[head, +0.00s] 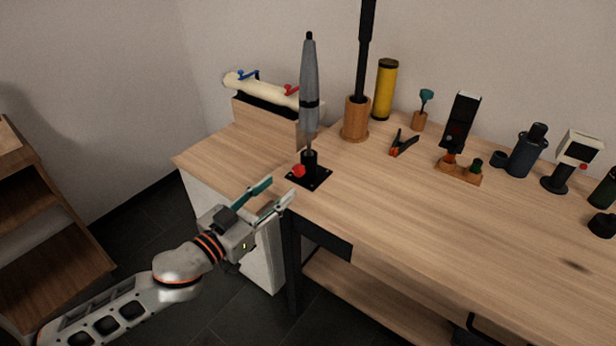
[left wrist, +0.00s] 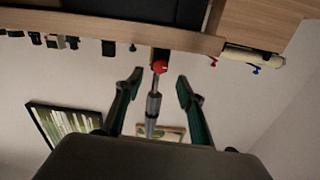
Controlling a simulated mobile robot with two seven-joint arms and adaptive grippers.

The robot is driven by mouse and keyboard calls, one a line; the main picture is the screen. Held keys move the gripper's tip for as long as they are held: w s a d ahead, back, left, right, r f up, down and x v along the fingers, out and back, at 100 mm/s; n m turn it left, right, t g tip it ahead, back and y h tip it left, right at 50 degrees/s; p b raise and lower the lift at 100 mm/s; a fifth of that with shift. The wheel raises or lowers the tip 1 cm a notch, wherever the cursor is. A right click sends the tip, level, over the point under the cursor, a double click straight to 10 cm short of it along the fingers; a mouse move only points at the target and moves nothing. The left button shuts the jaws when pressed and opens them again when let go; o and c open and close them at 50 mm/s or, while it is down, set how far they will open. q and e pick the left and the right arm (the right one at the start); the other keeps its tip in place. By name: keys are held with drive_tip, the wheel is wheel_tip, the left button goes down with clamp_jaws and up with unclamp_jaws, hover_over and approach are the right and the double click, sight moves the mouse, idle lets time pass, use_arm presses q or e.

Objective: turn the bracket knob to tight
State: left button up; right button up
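The bracket knob is a small red knob (head: 298,171) on the near left side of a black bracket (head: 318,177) on the table. The bracket holds a folded grey umbrella (head: 309,85) upright. My left gripper (head: 279,194) is open and empty, just off the table's left front corner, a short way below and left of the knob. In the left wrist view, which is upside down, the knob (left wrist: 159,67) shows between and beyond the two spread fingers (left wrist: 157,88). The knob's turn position cannot be read. My right gripper is in neither view.
A cream roll with blue and red clamps (head: 272,92) lies behind on a wooden block. A wooden holder with a black pole (head: 355,119), a yellow cylinder (head: 384,89) and pliers (head: 403,143) stand or lie right of the bracket. The front tabletop (head: 430,220) is clear.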

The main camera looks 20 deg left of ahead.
sight(296, 173)
use_arm(q)
drive_tip(key=shift+x, duration=3.65)
drive_tip(key=shift+f, duration=0.1)
drive_tip(key=shift+a, duration=0.1)
clamp_jaws()
